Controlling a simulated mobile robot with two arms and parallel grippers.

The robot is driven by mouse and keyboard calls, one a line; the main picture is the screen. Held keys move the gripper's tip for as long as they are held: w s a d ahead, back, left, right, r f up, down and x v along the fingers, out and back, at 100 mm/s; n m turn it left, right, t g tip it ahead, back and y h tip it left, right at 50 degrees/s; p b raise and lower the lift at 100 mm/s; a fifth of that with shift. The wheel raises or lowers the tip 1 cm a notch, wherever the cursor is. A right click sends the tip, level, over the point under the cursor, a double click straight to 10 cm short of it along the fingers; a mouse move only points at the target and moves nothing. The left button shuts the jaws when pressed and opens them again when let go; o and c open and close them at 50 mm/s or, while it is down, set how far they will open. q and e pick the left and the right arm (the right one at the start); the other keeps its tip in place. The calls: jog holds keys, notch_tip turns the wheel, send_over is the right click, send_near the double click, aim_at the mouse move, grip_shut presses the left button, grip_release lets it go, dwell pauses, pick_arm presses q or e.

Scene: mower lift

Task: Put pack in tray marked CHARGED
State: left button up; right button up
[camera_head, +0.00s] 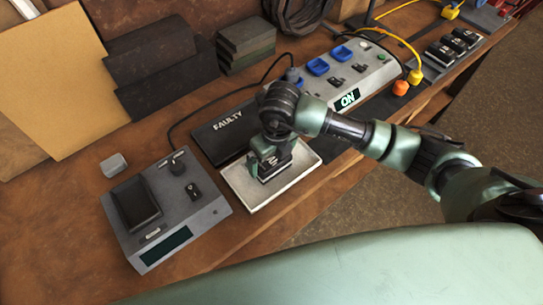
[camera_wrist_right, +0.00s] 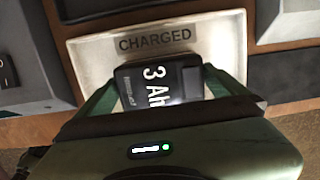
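The pack (camera_wrist_right: 158,84) is a dark block marked "3 Ah"; in the head view the pack (camera_head: 277,166) is partly covered by my gripper. The white tray (camera_head: 243,194) lies near the bench's front edge; in the right wrist view the tray (camera_wrist_right: 228,40) shows its CHARGED label (camera_wrist_right: 154,39) just beyond the pack. My right gripper (camera_head: 270,163) points down over the tray with its fingers against both sides of the pack. The pack is within the tray's outline; I cannot tell whether it rests on the tray floor. My left gripper is not in view.
A dark FAULTY tray (camera_head: 222,128) lies just behind the white tray. A grey tester (camera_head: 165,208) with an empty-looking dark bay stands to the left. A power strip (camera_head: 345,75) reading ON and a rack of several packs (camera_head: 452,47) are farther right.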

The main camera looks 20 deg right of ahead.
aim_at(275, 162)
jog(key=shift+r, duration=0.55)
notch_tip(275, 162, up, 11)
jog(key=s+b, duration=0.1)
jog(key=b, duration=0.2)
jog(key=shift+s+d, duration=0.2)
jog(key=shift+d, duration=0.05)
